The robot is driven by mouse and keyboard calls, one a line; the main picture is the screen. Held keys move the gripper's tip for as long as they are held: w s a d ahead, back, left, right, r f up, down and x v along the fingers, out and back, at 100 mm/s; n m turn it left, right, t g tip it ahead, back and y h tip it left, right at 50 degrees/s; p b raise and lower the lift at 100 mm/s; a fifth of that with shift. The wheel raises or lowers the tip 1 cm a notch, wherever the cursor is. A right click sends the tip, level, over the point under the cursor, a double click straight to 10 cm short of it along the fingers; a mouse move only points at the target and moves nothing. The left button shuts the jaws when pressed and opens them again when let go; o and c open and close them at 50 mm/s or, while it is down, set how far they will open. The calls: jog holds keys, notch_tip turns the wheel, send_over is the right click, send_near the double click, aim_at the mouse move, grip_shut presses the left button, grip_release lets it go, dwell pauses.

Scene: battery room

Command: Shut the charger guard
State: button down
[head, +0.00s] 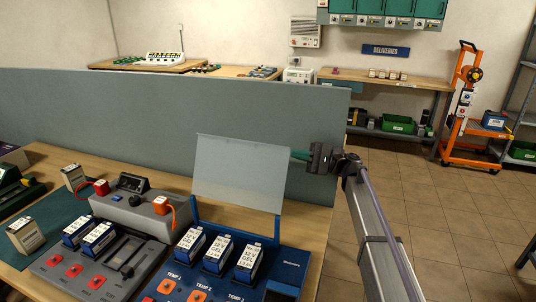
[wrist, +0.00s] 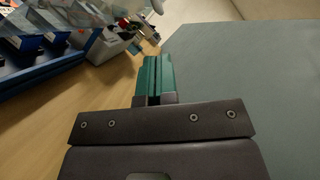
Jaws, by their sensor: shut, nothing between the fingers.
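The charger guard (head: 240,175) is a clear, pale panel standing raised, nearly upright, on blue arms at the back of the blue charger (head: 292,266). My gripper (head: 298,154) is at the panel's upper right edge, its green fingertips pointing left. The fingers partly overlap the panel's edge in the head view; I cannot tell whether they touch it. In the wrist view the green fingers (wrist: 153,78) are together with nothing between them. Part of the blue charger (wrist: 42,75) shows at the left there, with the clear panel over it.
Several batteries (head: 218,253) stand in the blue charger. A grey charger (head: 55,262) with more batteries sits to its left. A grey partition (head: 150,112) rises behind the wooden bench (head: 319,222). Open tiled floor (head: 440,215) lies to the right.

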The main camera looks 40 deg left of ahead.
jog(key=p+x, duration=0.2)
jog(key=x, duration=0.8)
jog(key=shift+p, duration=0.3)
jog(key=shift+d, duration=0.1)
